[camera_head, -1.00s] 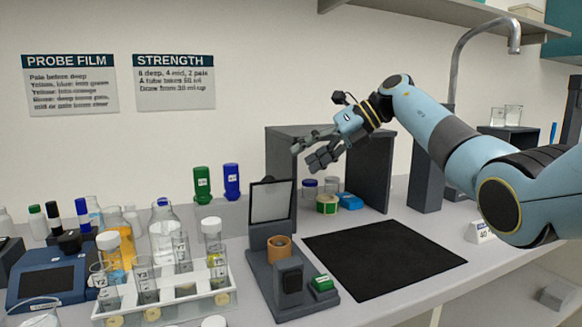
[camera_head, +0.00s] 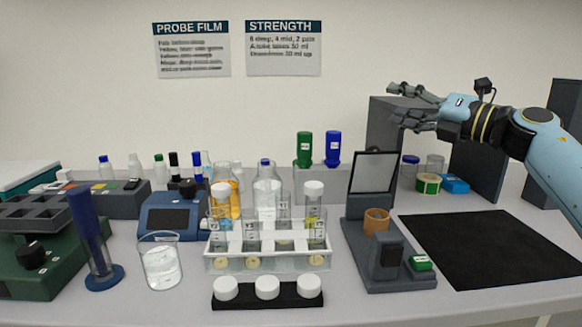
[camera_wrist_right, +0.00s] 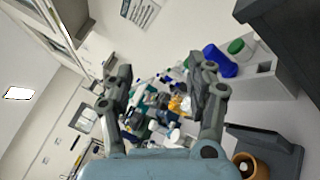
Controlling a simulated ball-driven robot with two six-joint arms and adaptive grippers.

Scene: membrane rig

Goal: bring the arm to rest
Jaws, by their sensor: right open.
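My right gripper (camera_head: 392,104) is open and empty, raised in the air at the right of the head view, in front of the dark grey cabinet. Its fingers point left, well above the bench. In the right wrist view the two fingers (camera_wrist_right: 160,88) are spread apart with nothing between them, and the bench items show blurred and tilted beyond. My right arm (camera_head: 560,150) comes in from the right edge. My left gripper does not show.
Below the gripper stand a rig with a framed panel (camera_head: 374,172) and an orange ring (camera_head: 376,220), beside a black mat (camera_head: 490,250). Green (camera_head: 304,148) and blue (camera_head: 333,148) bottles stand behind. A white tube rack (camera_head: 268,262) and a beaker (camera_head: 161,268) crowd the middle and left.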

